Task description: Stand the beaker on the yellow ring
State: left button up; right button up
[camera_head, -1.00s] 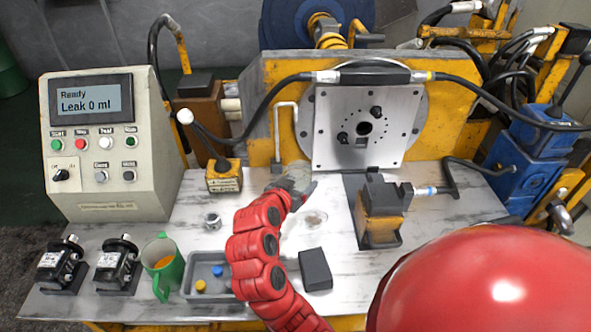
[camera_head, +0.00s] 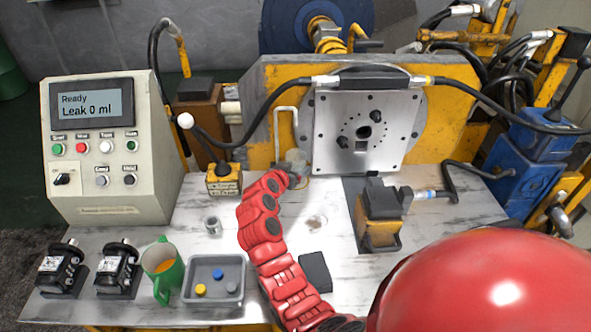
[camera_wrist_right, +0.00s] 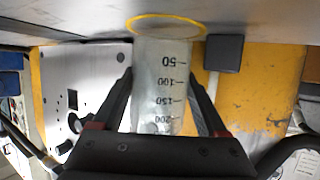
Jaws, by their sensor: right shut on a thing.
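The clear beaker (camera_wrist_right: 158,62) has dark graduation marks from 50 to 200. My right gripper (camera_wrist_right: 161,88) is shut on it, one finger on each side. The right wrist view looks upside down, with the bench at its top. The yellow ring (camera_wrist_right: 140,19) shows there around the beaker's base end, close to the bench surface. I cannot tell whether the base touches the ring or bench. My left gripper is not in view.
The silver plate (camera_head: 335,150) on the yellow frame stands close behind the gripper. A yellow and black block (camera_head: 378,232) stands right of the arm. A grey tray (camera_head: 238,262), a green mug (camera_head: 167,283) and a metal nut (camera_head: 213,226) are to the left.

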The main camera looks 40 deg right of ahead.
jog(key=shift+w+d+f, duration=0.15)
jog(key=shift+f, duration=0.4)
jog(key=shift+f, duration=0.2)
jog(key=o, duration=1.2)
jog(key=shift+r, duration=0.1)
